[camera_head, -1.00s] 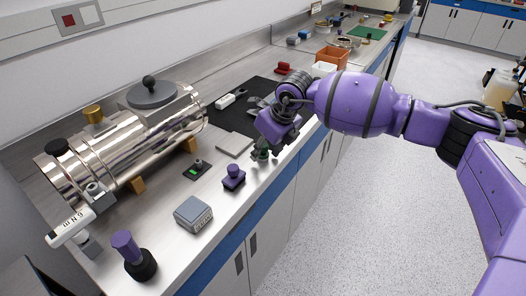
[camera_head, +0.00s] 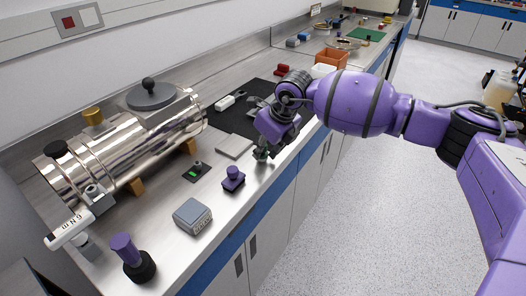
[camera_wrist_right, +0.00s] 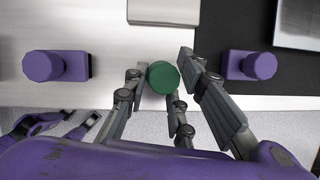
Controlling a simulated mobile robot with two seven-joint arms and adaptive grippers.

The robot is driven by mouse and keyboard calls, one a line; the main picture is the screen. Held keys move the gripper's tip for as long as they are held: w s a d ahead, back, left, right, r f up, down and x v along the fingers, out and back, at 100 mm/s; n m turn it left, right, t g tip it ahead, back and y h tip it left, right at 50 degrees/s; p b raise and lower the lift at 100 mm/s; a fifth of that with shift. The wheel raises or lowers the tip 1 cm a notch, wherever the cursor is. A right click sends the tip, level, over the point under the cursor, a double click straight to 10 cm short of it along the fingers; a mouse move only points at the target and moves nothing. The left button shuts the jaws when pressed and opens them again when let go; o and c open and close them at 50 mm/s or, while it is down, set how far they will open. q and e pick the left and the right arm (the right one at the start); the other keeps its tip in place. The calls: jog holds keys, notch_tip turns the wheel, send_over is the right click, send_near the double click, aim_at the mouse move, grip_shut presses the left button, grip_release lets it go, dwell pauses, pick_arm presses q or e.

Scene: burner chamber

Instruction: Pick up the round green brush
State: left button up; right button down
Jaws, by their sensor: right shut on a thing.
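The round green brush (camera_wrist_right: 163,77) shows in the right wrist view as a green disc between the two fingers of my right gripper (camera_wrist_right: 160,88). The fingers are closed on it from both sides. In the head view my right gripper (camera_head: 263,152) is at the front edge of the bench, with the brush mostly hidden by the fingers. How high the brush is above the bench top is hard to tell. My left gripper is not in the head view.
A purple-topped tool (camera_head: 233,179) stands left of my right gripper, with a grey box (camera_head: 193,216) nearer. A flat grey plate (camera_head: 234,146) and black mat (camera_head: 236,118) lie behind. A shiny metal chamber (camera_head: 130,143) fills the left. An orange bin (camera_head: 332,58) stands farther back.

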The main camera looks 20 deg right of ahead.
notch_tip(320, 180, up, 2)
jog(key=shift+r, duration=0.2)
jog(key=s+d+r+b, duration=0.1)
jog(key=s+d+r, duration=0.5)
jog(key=s+r, duration=0.3)
jog(key=s, duration=0.3)
jog(key=shift+s+d+r, duration=0.2)
jog(key=shift+s+r, duration=0.05)
jog(key=shift+r, duration=0.15)
jog(key=c, duration=2.1)
grip_release()
jog(key=c, duration=0.4)
